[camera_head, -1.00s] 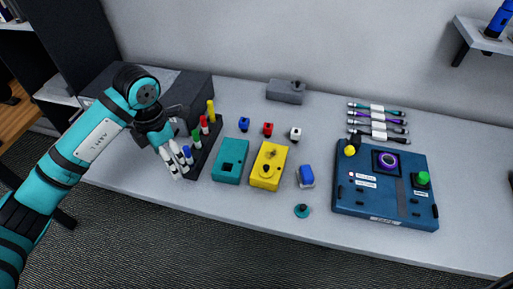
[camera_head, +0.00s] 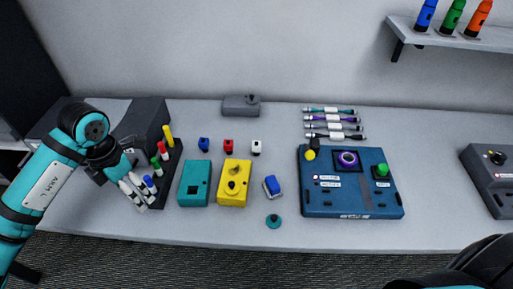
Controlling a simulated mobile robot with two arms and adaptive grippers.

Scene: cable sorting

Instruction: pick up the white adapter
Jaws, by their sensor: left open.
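The white adapter (camera_head: 256,147) is a small white block with a dark top. It stands on the table to the right of the similar red (camera_head: 228,146) and blue (camera_head: 204,145) blocks, behind the yellow box. My left gripper (camera_head: 135,193) is open, with pale fingers pointing down toward the front. It is beside the front left of the dark rack (camera_head: 172,178), well to the left of the white adapter. Whether its fingers touch the rack cannot be told. My right gripper is out of view; a dark part of my body shows at the bottom right.
A teal box (camera_head: 194,194) and a yellow box (camera_head: 233,192) stand between the rack and a blue switch (camera_head: 272,187). A teal disc (camera_head: 274,222) lies in front. Several cables (camera_head: 333,124) lie behind a blue panel (camera_head: 320,205). A grey box (camera_head: 241,105) stands at the back.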

